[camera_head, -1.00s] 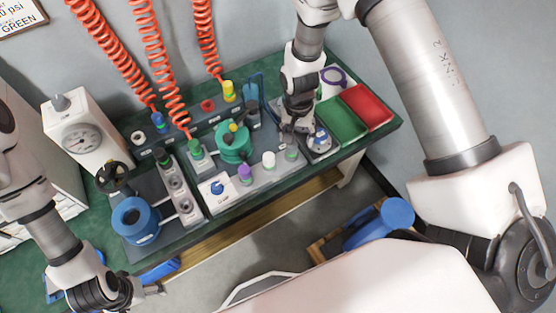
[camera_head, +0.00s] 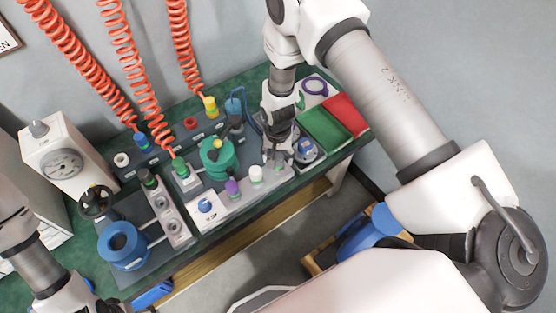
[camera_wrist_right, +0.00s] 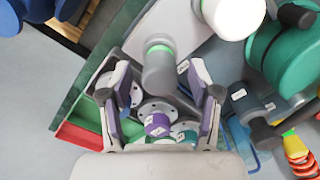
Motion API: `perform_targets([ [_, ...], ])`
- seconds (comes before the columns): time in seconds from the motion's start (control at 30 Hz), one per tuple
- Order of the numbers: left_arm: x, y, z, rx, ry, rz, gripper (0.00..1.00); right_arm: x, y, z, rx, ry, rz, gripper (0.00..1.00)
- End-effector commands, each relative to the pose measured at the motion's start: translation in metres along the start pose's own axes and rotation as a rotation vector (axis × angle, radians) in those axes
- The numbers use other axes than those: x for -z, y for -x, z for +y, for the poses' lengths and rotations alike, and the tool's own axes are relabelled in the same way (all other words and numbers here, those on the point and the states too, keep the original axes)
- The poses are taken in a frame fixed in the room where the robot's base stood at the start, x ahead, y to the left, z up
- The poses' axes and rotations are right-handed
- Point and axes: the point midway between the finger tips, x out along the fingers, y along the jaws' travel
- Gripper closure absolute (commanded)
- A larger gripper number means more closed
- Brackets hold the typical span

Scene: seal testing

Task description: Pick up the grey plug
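The grey plug (camera_wrist_right: 160,72), a grey cylinder with a green ring, stands in the white block. In the right wrist view it is between the two fingers of my right gripper (camera_wrist_right: 160,78), with a gap on both sides. The gripper is open. In the head view my right gripper (camera_head: 276,160) is low over the right end of the plug row and partly hides the grey plug (camera_head: 279,169). The wrist of my left arm is at the bottom left edge of the head view; its fingers cannot be made out.
A white plug (camera_head: 255,175) and a purple plug (camera_head: 232,188) stand left of the grey one. A teal-green device (camera_head: 217,158) is behind them. Green (camera_head: 325,130) and red (camera_head: 346,113) trays lie to the right. Orange coiled hoses hang at the back.

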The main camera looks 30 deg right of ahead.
Motion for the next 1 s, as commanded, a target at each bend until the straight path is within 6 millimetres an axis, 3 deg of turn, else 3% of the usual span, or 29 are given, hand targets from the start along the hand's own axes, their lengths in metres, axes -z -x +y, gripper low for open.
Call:
perform_targets([
  [0.03, 0.000, 0.000, 0.000, 0.000, 0.000, 0.000, 0.12, 0.000, 0.000, 0.000, 0.000, 0.000, 0.000, 0.62],
  [0.13, 0.000, 0.000, 0.000, 0.000, 0.000, 0.000, 0.12, 0.000, 0.000, 0.000, 0.000, 0.000, 0.000, 0.98],
  [0.17, 0.000, 0.000, 0.000, 0.000, 0.000, 0.000, 0.12, 0.000, 0.000, 0.000, 0.000, 0.000, 0.000, 1.00],
  [0.57, 0.000, 0.003, 0.000, 0.000, 0.000, 0.000, 0.12, 0.000, 0.003, 0.000, 0.000, 0.000, -0.001, 1.00],
  [0.97, 0.000, 0.034, 0.000, 0.000, 0.000, 0.000, 0.12, -0.001, 0.042, -0.001, 0.000, 0.006, 0.000, 1.00],
  [1.0, 0.000, 0.031, 0.000, 0.000, 0.000, 0.001, 0.12, -0.003, 0.038, -0.001, -0.001, 0.007, -0.002, 1.00],
])
